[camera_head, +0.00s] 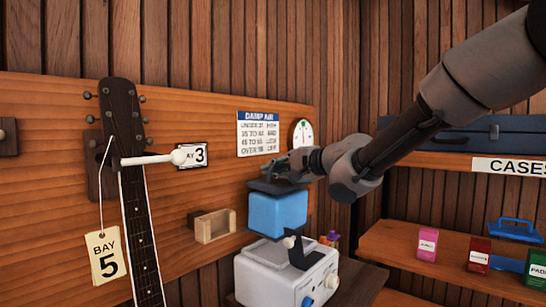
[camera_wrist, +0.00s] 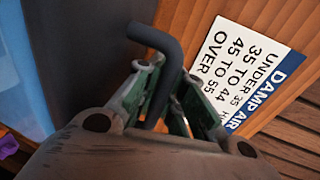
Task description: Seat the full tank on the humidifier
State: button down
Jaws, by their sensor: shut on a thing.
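The blue tank (camera_head: 277,212) with a dark cap (camera_head: 277,187) is upright, directly above the white humidifier (camera_head: 285,275) in the head view. My gripper (camera_head: 277,169) is at the top of the tank. In the wrist view, my gripper (camera_wrist: 165,85) has its green-grey fingers shut on the tank's dark bent handle (camera_wrist: 160,42). The tank's dark cap (camera_wrist: 85,50) and blue side (camera_wrist: 22,75) show at the left there. A dark bracket with a pale knob (camera_head: 290,242) stands on the humidifier's front, partly overlapping the tank.
A small wooden box (camera_head: 215,226) is on the wall left of the tank. A damp-air chart (camera_head: 258,133) and gauge (camera_head: 303,132) are behind. Shelves (camera_head: 450,250) with small boxes are at right.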

jog(key=shift+f, duration=2.65)
jog(key=c, duration=1.4)
grip_release()
jog(key=shift+c, duration=0.2)
